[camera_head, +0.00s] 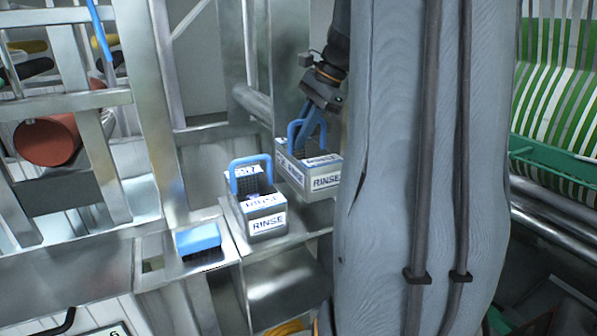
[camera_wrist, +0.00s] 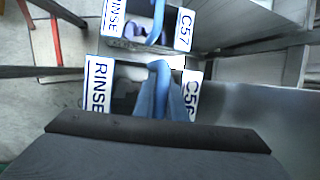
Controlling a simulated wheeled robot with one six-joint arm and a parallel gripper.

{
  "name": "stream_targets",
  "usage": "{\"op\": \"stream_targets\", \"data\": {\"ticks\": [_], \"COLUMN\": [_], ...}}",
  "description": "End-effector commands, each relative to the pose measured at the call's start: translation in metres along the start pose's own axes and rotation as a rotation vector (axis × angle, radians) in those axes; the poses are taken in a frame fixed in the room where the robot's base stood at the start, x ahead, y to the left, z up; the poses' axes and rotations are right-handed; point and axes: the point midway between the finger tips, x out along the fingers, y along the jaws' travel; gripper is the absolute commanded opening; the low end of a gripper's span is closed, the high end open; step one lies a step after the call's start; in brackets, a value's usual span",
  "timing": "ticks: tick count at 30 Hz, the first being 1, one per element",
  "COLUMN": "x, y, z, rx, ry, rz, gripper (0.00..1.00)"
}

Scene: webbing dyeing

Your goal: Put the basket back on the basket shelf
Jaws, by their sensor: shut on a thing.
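One grey basket with a RINSE label and a blue handle (camera_head: 326,181) hangs at my gripper (camera_head: 308,134), which is shut on its handle. In the wrist view this basket (camera_wrist: 100,88) is directly below my gripper (camera_wrist: 160,88), with labels RINSE and what looks like C56. A second, similar basket (camera_head: 267,223) stands on the metal shelf (camera_head: 295,228), beside the held one. It also shows in the wrist view (camera_wrist: 180,28), labelled C57. I cannot tell whether the held basket touches the shelf or is just above it.
A blue block-like item (camera_head: 198,239) lies on the ledge left of the standing basket. Metal uprights (camera_head: 160,100) and a rail frame are close on the left. A green-and-white striped roll (camera_head: 560,100) is at the right. My arm hides the middle right.

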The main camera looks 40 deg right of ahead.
Motion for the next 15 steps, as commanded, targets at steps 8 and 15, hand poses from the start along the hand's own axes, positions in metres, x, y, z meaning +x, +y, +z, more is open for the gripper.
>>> {"op": "stream_targets", "data": {"ticks": [8,15], "x": [0.027,0.051], "y": [0.006,0.013], "z": [-0.011,-0.021], "rx": [-0.001,0.003], "ry": [0.000,-0.002], "rz": [-0.001,0.001], "gripper": [0.00,0.00]}}
